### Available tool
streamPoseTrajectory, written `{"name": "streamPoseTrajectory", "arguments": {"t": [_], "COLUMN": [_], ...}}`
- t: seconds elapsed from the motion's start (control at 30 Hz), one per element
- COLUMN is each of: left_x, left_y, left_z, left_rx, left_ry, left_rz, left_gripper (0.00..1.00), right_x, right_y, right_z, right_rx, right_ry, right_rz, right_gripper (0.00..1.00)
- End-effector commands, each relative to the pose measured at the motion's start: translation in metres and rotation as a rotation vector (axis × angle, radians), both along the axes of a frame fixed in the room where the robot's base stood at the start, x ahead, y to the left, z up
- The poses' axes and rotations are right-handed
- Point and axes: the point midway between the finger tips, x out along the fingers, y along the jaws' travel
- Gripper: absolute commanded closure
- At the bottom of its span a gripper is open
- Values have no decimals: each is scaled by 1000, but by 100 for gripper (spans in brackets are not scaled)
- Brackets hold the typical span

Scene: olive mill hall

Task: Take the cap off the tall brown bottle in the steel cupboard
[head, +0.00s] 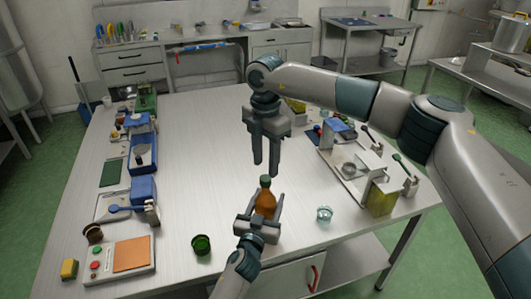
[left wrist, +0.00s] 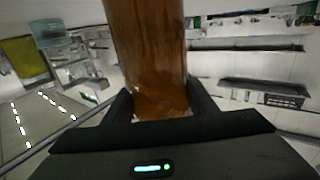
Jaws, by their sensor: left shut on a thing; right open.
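The brown bottle (head: 265,203) has a green cap (head: 265,181) on its top and looks upright. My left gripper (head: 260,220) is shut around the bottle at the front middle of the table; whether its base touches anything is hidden. In the left wrist view, the brown glass of the bottle (left wrist: 147,50) stands between the two dark fingers. My right gripper (head: 265,168) is open and empty. It points down, its fingertips just above the cap in the picture; the exact gap cannot be told.
Steel cupboard doors with a red handle (head: 314,278) show below the white table (head: 200,150). A green cup (head: 201,245) stands left of the bottle and a clear glass (head: 324,214) right. A white tray rack (head: 345,175) is at right. The table's middle is clear.

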Motion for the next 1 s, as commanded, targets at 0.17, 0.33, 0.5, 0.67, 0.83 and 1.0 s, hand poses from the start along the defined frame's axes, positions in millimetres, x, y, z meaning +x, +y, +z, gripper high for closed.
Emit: {"name": "streamPoseTrajectory", "arguments": {"t": [0.17,0.33,0.5,0.67,0.83,1.0], "left_x": [0,0,0,0,0,0], "left_y": [0,0,0,0,0,0], "left_z": [-1,-1,-1,-1,-1,-1], "left_rx": [1,1,1,1,1,1], "left_ry": [2,2,2,2,2,2], "left_rz": [0,0,0,0,0,0], "left_gripper": [100,100,100,100,100,100], "right_x": [-1,0,0,0,0,0], "right_y": [0,0,0,0,0,0], "right_z": [-25,-41,-48,-49,-49,-49], "right_rx": [0,-1,1,1,0,0], "right_ry": [3,2,1,1,0,0], "right_rz": [0,0,0,0,0,0], "right_gripper": [59,59,59,59,74,100]}}
